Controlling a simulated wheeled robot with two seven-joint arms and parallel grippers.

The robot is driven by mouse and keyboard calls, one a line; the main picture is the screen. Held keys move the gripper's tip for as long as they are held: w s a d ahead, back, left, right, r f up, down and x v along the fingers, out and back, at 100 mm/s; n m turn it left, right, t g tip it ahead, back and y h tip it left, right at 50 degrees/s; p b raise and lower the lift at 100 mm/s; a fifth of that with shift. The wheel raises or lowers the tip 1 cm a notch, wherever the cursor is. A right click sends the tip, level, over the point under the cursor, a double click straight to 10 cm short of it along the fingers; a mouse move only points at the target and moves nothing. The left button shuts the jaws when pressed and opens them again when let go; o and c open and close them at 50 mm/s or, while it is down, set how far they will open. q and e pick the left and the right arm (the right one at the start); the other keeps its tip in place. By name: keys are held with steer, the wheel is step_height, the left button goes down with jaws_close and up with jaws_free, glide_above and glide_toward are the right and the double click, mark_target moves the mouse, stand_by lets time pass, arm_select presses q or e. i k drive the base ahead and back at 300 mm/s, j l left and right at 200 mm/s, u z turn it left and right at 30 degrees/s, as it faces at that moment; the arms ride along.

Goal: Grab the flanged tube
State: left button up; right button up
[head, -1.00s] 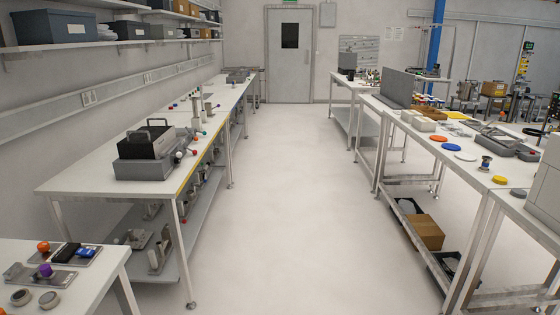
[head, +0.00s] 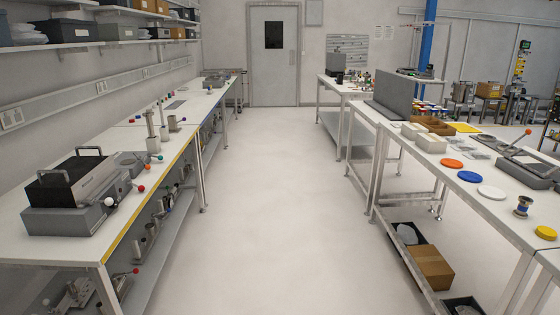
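A taller metal tube (head: 153,131) with a wider base stands on the left-hand bench (head: 60,248). Neither of my grippers is in view.
A wide clear aisle (head: 268,210) runs between the benches to a grey door (head: 274,55). A grey case-like device (head: 80,190) sits on the left bench. Colored discs, a yellow one (head: 546,233) among them, lie on the right bench. A cardboard box (head: 431,267) sits on its lower shelf.

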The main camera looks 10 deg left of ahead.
mark_target(148, 114)
steer(key=i, duration=1.45)
steer(key=i+u, duration=0.2)
steer(key=i, duration=0.25)
steer(key=i+l+u, duration=0.15)
steer(key=i, duration=0.35)
steer(key=i+l+u, duration=0.2)
steer(key=i, duration=0.25)
steer(key=i+l+u, duration=0.3)
steer(key=i+u, duration=0.15)
steer(key=i+l+u, duration=0.45)
